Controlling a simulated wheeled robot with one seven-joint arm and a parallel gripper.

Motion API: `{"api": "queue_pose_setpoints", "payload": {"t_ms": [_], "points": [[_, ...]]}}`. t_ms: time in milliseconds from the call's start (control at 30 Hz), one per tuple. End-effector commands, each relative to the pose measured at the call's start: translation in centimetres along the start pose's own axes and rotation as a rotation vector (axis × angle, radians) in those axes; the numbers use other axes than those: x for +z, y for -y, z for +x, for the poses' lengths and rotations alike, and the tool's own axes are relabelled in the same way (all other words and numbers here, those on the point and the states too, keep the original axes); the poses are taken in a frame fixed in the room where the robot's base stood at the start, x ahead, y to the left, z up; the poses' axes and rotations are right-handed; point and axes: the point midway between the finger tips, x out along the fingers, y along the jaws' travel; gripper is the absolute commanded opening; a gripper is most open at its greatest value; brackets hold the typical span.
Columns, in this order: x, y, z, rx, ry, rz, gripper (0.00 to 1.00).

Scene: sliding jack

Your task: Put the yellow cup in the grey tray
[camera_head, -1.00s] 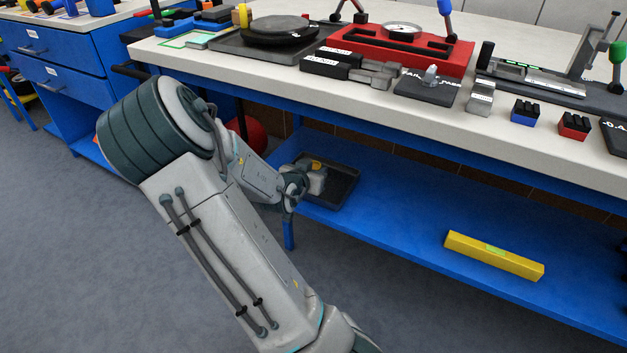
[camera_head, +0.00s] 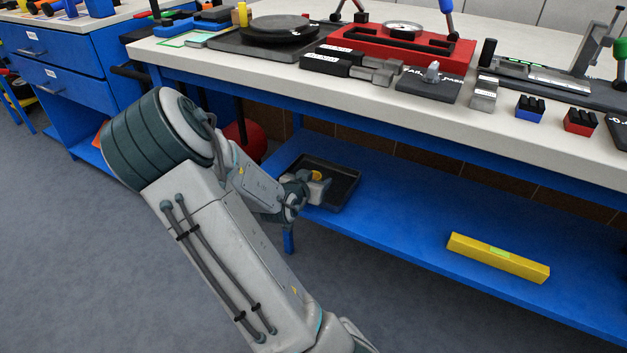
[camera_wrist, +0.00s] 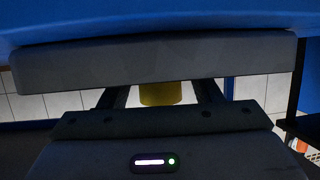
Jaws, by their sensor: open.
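The yellow cup (camera_head: 317,175) shows as a small patch at my gripper, over the left part of the grey tray (camera_head: 346,190) in the head view. In the wrist view, the cup (camera_wrist: 160,94) sits between my gripper's (camera_wrist: 163,92) two spread fingers. A long grey wall, which looks like the tray's side (camera_wrist: 90,62), crosses that view and hides part of the cup. My gripper (camera_head: 318,187) is open around the cup. I cannot tell whether the cup touches the tray floor.
The tray stands on the blue lower shelf (camera_head: 400,215), under the white bench top (camera_head: 290,75). A yellow bar (camera_head: 498,258) lies farther right on the shelf, with free shelf between. A red round object (camera_head: 243,140) is behind my arm.

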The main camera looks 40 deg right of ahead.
Motion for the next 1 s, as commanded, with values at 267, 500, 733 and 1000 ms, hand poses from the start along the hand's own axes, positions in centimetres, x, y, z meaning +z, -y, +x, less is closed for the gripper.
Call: {"api": "queue_pose_setpoints", "payload": {"t_ms": [267, 500, 733, 1000], "points": [[-1.0, 0.1, -2.5, -0.004, 0.001, 0.0, 0.58], [-1.2, 0.1, -8.3, -0.005, 0.001, -0.002, 0.58], [-1.2, 0.0, -11.1, 0.002, -0.001, -0.004, 0.58], [-0.8, 0.0, -12.1, 0.001, 0.0, -0.002, 0.58]]}}
